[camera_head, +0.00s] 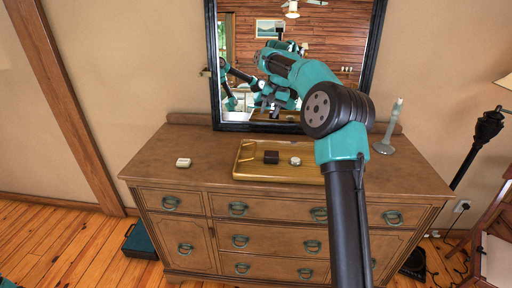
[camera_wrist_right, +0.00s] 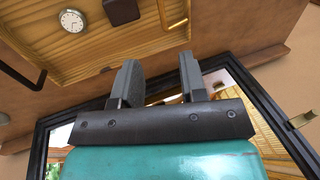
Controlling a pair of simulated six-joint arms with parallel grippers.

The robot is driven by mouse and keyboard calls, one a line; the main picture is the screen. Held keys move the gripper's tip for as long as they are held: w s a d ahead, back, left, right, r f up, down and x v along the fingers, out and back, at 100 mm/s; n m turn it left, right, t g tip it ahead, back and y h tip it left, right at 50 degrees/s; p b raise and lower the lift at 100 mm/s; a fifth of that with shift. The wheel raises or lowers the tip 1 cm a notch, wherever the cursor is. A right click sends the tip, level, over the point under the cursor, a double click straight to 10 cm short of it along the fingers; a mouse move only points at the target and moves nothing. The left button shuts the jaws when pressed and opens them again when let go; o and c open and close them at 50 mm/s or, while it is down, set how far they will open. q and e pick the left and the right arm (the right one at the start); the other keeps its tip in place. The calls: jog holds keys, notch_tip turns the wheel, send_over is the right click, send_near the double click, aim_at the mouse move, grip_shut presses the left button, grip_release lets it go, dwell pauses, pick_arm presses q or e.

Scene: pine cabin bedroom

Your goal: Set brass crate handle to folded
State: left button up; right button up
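My right gripper (camera_head: 272,104) is beyond the crate, close to the mirror, with the arm reaching over the crate's right part. In the right wrist view my right gripper (camera_wrist_right: 159,72) has its fingers apart with nothing between them. A wooden crate wall (camera_wrist_right: 172,12) shows just beyond the fingers. My left gripper is not directly in view.
A dark block (camera_head: 270,157) and a round clock (camera_head: 295,161) sit in the crate. A black-framed mirror (camera_head: 212,60) stands behind. The dresser's left part is mostly clear.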

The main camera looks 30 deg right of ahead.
aim_at(255, 149)
jog(key=x, duration=1.7)
jog(key=shift+f, duration=0.1)
grip_shut()
